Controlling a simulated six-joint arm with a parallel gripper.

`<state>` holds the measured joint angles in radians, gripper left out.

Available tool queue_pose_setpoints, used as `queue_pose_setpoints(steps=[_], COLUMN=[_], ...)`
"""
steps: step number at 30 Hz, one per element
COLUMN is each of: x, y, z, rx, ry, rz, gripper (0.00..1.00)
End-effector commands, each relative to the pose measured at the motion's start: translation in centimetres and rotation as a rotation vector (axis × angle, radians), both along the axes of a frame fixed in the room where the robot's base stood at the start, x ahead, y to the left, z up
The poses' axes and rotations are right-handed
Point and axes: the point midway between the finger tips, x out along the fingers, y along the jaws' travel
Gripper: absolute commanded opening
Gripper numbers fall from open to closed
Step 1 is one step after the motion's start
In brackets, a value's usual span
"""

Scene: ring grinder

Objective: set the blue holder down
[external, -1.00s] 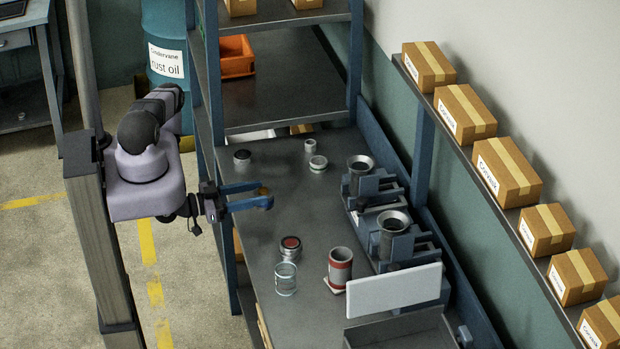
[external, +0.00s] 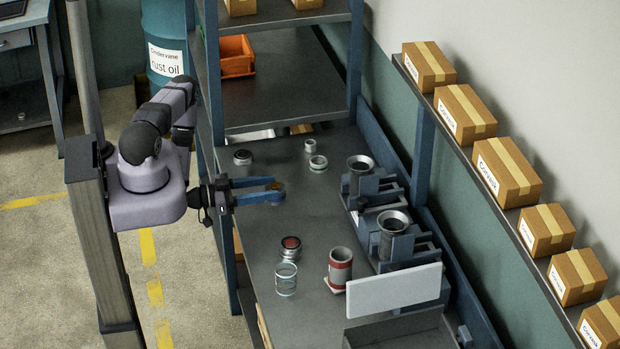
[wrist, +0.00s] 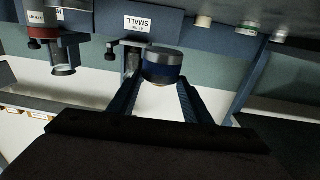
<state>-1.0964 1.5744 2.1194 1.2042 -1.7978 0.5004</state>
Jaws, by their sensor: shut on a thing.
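My gripper (external: 275,190) reaches out over the near-left part of the bench, its two blue fingers pointing right. It is shut on the blue holder (wrist: 164,68). In the wrist view the holder is a short round piece with a dark blue band and a grey end, between the fingertips. In the external view it is small and mostly hidden by the fingers. The holder appears held above the grey bench top (external: 330,215), apart from it; the exact height is hard to tell.
Two grinders (external: 392,235) (external: 360,180) stand along the right. A red-banded can (external: 340,268), a red-topped jar (external: 290,247) and a clear glass (external: 286,279) stand in front. Small round containers (external: 242,157) (external: 318,162) (external: 310,145) stand at the back. The middle of the bench is clear.

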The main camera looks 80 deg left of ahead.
Motion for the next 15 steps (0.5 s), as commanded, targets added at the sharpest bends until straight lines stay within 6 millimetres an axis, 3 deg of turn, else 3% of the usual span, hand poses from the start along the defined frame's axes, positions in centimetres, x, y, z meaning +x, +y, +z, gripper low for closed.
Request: queue_pose_setpoints(steps=[4,11,15], x=[1.7,2.8,3.2], y=[0.0,-4.3,-7.7], z=[-0.6,0.1,0.6], rx=[-0.002,0.0,0.004], ry=[-0.012,-0.006,-0.004], rz=[-0.041,-0.174,-0.277], gripper=[0.0,0.0,0.0])
